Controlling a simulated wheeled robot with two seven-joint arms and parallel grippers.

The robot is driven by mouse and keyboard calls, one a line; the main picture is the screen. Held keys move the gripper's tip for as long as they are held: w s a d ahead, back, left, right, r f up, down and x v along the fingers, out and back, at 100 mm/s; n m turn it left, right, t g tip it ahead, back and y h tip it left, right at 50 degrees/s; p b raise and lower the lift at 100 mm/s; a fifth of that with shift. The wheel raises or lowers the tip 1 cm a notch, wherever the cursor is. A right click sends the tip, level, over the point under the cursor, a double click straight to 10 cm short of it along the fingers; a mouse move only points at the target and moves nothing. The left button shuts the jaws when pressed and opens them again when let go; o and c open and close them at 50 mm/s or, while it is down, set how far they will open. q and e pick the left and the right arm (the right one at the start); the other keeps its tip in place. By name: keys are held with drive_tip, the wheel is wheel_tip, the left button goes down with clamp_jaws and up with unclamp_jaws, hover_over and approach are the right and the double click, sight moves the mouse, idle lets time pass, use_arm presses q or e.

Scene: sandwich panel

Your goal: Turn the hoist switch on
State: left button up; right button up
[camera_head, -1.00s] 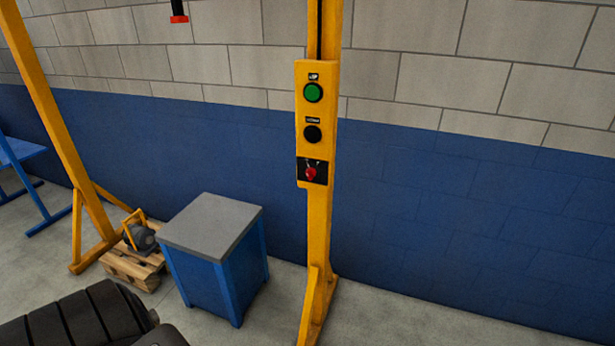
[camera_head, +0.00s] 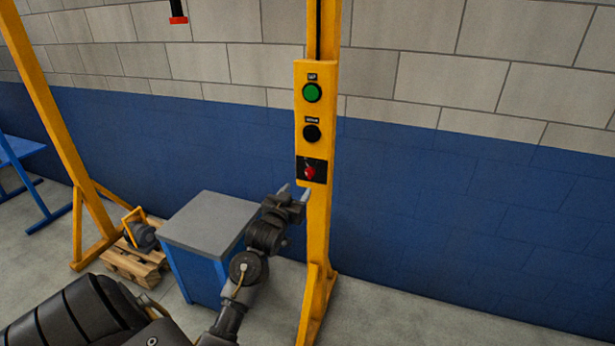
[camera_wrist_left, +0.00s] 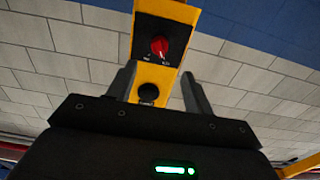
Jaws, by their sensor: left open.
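The hoist switch is a red rotary knob (camera_head: 309,172) on a black plate low on the yellow control panel (camera_head: 302,148). It also shows in the left wrist view (camera_wrist_left: 159,46), between and beyond the fingers. A green button (camera_head: 312,92) and a black button (camera_head: 312,133) sit above it on the panel. My left gripper (camera_head: 295,190) is open and empty, just left of and slightly below the knob in the head view, apart from it. In the wrist view the black button (camera_wrist_left: 148,92) shows between the two fingers. My right gripper is not in view.
The panel is on a yellow post (camera_head: 318,230) in front of a blue and grey block wall. A blue cabinet with a grey top (camera_head: 205,222) stands left of the post, partly behind my left arm. A wooden pallet (camera_head: 132,263) lies farther left. Right of the post is clear.

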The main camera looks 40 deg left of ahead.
sight(308, 176)
use_arm(q)
drive_tip(key=p+x, duration=0.2)
drive_tip(key=x, duration=0.8)
drive_tip(key=shift+f, duration=0.1)
drive_tip(key=shift+c, duration=0.4)
drive_tip(key=c, duration=0.9)
drive_tip(key=shift+m, duration=0.4)
drive_tip(key=m+p, duration=0.1)
drive_tip(key=m, duration=0.4)
drive_tip(key=shift+m, duration=0.3)
drive_tip(key=m, duration=0.5)
drive_tip(key=shift+m, duration=0.4)
